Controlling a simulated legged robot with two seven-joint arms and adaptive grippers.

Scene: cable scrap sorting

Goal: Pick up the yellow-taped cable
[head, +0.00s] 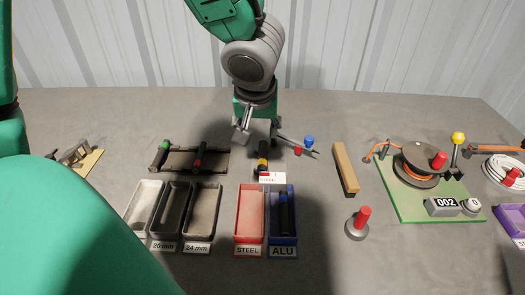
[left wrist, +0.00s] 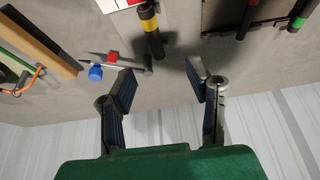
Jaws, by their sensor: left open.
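The yellow-taped cable (head: 263,156) is a short dark piece with a yellow band. My left gripper (head: 259,135) is above the far part of the table, close beyond the cable. In the left wrist view its two fingers (left wrist: 160,84) are spread with nothing between them. The cable's near end lies beyond the fingertips, roughly in line with the gap. My right gripper is not in view.
A tool with a blue knob (head: 309,141) lies right of the gripper. A dark rack (head: 180,161) with green- and red-taped cables is left. Bins stand in front, including red STEEL (head: 249,239) and blue ALU (head: 284,239). A wooden bar (head: 345,168) is right.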

